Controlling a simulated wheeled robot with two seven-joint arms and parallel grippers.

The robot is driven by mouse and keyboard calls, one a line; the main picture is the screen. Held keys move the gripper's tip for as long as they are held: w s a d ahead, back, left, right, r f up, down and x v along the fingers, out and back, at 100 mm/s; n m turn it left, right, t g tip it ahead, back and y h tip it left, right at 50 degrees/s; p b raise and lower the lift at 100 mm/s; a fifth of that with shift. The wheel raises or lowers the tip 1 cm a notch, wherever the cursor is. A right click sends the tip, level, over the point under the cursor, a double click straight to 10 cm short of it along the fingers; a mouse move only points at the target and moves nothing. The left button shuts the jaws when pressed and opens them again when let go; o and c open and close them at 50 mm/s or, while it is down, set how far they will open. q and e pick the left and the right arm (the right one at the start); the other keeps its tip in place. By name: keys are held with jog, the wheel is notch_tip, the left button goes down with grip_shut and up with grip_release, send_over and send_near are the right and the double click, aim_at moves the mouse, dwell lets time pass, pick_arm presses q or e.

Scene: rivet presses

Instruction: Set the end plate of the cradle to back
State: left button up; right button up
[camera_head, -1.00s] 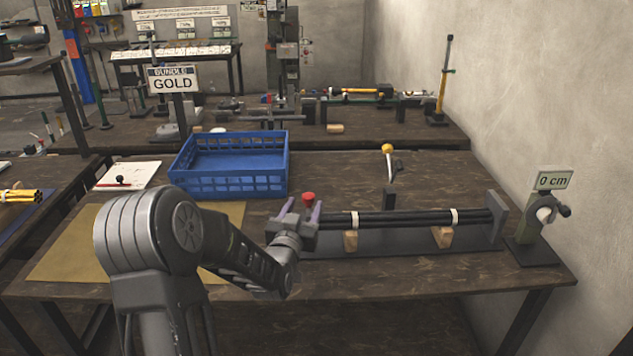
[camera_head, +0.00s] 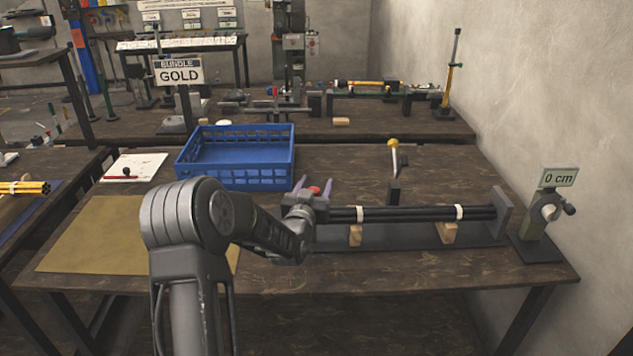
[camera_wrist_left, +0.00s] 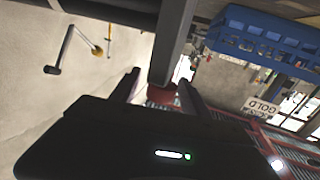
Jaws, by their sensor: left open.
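The cradle (camera_head: 400,238) is a dark base on the table. It carries a bundle of black rods (camera_head: 410,213) with white bands, resting on wooden blocks. A grey upright plate (camera_head: 502,212) stands at its right end. A red knob (camera_head: 315,190) shows at its left end; my left gripper hides most of what is there. My left gripper (camera_head: 314,182) is open, its purple fingers on either side of the red knob. In the left wrist view the red knob (camera_wrist_left: 160,95) lies between the fingers, with a grey plate or bar (camera_wrist_left: 174,40) beyond. Contact cannot be told.
A blue crate (camera_head: 236,177) stands behind my left arm. A lever with a yellow knob (camera_head: 393,143) rises behind the cradle. A "0 cm" stand (camera_head: 540,245) is at the right, near the wall. A tan mat (camera_head: 95,235) lies at the left, and the table's front strip is clear.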

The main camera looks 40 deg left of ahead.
pick_arm(q)
jog(key=shift+w+a, duration=0.2)
jog(key=shift+w, duration=0.2)
jog(key=shift+c, duration=0.3)
grip_shut()
dwell(0.9)
